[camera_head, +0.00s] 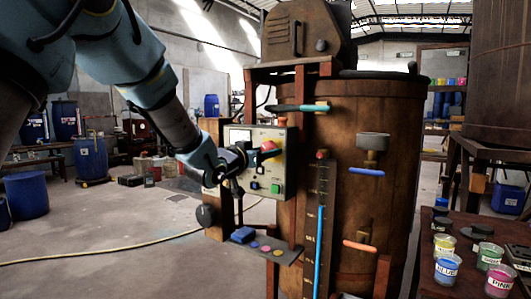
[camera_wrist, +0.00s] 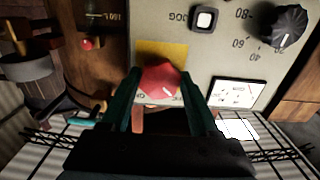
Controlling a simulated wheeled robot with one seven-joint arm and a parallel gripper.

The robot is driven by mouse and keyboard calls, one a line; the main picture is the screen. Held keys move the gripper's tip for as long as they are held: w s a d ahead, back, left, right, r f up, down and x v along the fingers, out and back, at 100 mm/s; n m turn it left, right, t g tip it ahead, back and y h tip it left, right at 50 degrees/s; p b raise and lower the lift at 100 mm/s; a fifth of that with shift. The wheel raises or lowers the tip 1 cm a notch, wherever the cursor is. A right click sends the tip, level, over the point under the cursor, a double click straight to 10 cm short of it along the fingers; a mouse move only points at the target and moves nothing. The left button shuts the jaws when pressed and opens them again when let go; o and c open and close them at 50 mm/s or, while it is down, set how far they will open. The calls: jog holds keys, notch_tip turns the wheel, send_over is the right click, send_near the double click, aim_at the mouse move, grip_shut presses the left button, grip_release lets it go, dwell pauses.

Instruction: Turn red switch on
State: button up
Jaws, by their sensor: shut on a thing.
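The red switch (camera_wrist: 160,82) is a faceted red knob with a pale mark on it, in front of a yellow plate (camera_wrist: 163,54) on the control panel (camera_head: 265,165). In the wrist view it sits between the two dark fingers of my gripper (camera_wrist: 162,76), which are shut on it from both sides. The lettering beside it is partly covered by the knob and fingers, so I cannot read its setting surely. In the head view my gripper (camera_head: 250,156) is at the panel's face, with the red switch (camera_head: 269,146) at its tip.
The panel also carries a green button (camera_head: 275,188), a black dial (camera_wrist: 289,24) and a white button (camera_wrist: 204,18). A big wooden vat (camera_head: 375,120) stands right of it. A shelf (camera_head: 265,247) juts out below. Paint pots (camera_head: 447,268) stand on a table at right.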

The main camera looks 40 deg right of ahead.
jog(key=c, duration=0.7)
jog(key=shift+f+b, duration=0.1)
jog(key=shift+b, duration=0.25)
jog(key=shift+w+m+b, duration=0.15)
jog(key=shift+m+b, duration=8.85)
jog(key=shift+b, duration=0.95)
